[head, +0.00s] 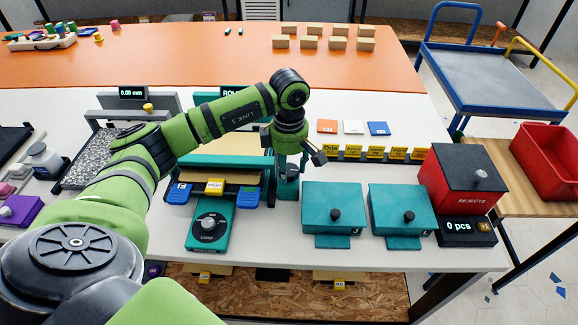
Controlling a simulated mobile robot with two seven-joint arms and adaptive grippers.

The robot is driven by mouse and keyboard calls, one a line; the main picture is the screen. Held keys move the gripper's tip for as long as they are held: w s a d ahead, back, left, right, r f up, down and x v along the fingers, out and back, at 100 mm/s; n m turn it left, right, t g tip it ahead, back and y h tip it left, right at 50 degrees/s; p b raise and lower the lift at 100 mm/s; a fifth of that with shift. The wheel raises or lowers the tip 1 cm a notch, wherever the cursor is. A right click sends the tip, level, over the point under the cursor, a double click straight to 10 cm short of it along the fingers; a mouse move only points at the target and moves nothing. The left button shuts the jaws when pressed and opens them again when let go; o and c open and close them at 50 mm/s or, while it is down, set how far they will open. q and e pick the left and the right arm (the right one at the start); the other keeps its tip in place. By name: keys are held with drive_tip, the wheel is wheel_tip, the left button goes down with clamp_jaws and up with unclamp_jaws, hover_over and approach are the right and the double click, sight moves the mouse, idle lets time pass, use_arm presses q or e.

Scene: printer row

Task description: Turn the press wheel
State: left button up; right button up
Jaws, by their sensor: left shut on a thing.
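The teal press (225,148) stands on the white bench, with a sign that begins "ROL" behind it, partly covered by my left arm. The press wheel (291,171) is at the right side of the press. Only a dark part of it shows; the rest is hidden by my gripper. My left gripper (306,162) reaches down from above at this side and is shut on the wheel; the exact contact is hard to see. My right gripper is not in view.
Two teal boxes with black knobs (334,208) (402,210) stand right of the press. A teal dial unit (208,224) is in front. A red rejects box (462,180) stands at the right end. Blue clips (249,197) and yellow labels (378,152) are close by.

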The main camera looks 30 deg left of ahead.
use_arm(q)
drive_tip(key=m+b, duration=0.3)
drive_tip(key=shift+f, duration=0.15)
drive_tip(key=shift+m+b, duration=0.95)
drive_tip(key=shift+m, duration=0.75)
drive_tip(key=o, duration=0.9)
